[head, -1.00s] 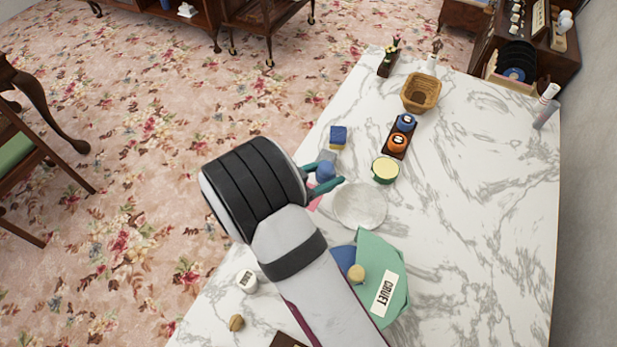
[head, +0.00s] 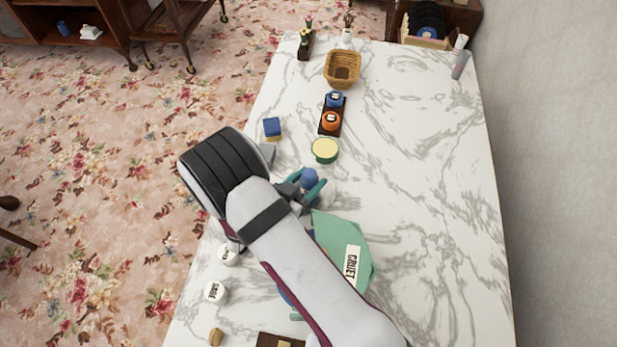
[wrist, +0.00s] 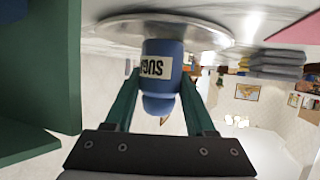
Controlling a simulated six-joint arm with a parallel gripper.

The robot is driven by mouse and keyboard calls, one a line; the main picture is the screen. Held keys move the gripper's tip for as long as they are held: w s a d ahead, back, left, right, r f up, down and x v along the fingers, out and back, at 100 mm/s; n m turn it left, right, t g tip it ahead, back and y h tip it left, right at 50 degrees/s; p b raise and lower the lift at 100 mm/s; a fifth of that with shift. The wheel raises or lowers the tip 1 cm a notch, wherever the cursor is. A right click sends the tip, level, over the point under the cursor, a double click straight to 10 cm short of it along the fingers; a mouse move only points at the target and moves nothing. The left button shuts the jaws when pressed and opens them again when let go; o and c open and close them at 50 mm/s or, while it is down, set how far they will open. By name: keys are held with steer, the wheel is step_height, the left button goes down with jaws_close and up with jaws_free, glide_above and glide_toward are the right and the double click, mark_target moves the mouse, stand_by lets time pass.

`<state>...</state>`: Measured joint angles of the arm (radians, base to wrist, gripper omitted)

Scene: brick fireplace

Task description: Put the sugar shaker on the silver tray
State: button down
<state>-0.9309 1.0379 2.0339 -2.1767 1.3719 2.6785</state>
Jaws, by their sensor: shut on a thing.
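The sugar shaker (head: 309,177) is a blue bottle with a rounded top. Its white label, partly readable as "SUGA", shows in the wrist view (wrist: 163,66). My gripper (head: 307,189) is shut on it, with one teal finger on each side. The silver tray (wrist: 120,27) is a shiny round disc at the top of the wrist view, which looks inverted. The shaker's base is at the tray surface there; I cannot tell whether it touches. In the head view the tray (head: 328,193) is mostly hidden behind my gripper and the shaker.
A green piece labelled CRUET (head: 335,235) stands close to my gripper. A green tub with a pale top (head: 325,151) is just beyond the tray. A blue and yellow block (head: 272,129) lies farther left. The right side of the marble table (head: 430,200) is clear.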

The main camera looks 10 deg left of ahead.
steer(key=c, duration=0.5)
jaws_free()
steer(key=shift+f, duration=0.1)
